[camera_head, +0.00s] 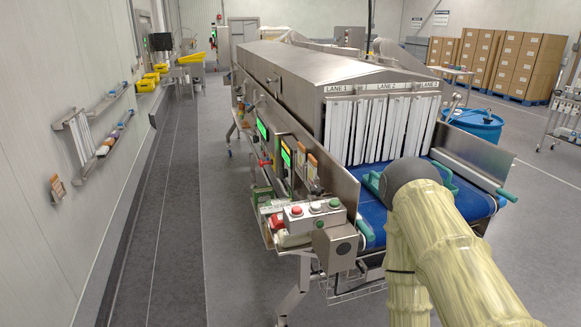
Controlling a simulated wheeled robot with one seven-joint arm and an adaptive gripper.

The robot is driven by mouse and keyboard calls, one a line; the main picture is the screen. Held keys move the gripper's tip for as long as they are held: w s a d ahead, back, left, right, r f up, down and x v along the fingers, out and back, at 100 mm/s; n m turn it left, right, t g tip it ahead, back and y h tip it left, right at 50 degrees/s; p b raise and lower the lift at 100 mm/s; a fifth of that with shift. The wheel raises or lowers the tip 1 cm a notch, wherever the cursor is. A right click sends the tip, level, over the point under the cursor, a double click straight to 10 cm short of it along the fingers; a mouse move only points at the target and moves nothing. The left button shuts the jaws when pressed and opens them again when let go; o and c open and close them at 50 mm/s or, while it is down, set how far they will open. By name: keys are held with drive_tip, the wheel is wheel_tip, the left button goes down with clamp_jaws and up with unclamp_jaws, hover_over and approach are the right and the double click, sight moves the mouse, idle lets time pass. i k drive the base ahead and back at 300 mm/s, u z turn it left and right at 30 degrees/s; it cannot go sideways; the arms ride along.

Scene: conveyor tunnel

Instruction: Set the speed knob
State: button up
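A stainless conveyor tunnel (310,75) with white strip curtains (385,128) stands in the middle. A grey control box (307,214) with a red and a green button is on its near end. Below and right of it, a metal box (337,244) carries a dark round part (343,248); I cannot tell whether this is the speed knob. My arm, in a pale yellow sleeve, crosses the lower right in front of the belt.
The blue belt (374,215) runs into the tunnel, with green-tipped rails beside it. A blue drum (474,122) stands behind right. A wall rack (95,130) is at left. Floor is clear between the wall and the machine.

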sight(283, 172)
drive_tip(key=u, duration=1.65)
drive_tip(key=i, duration=2.6)
drive_tip(key=z, duration=2.3)
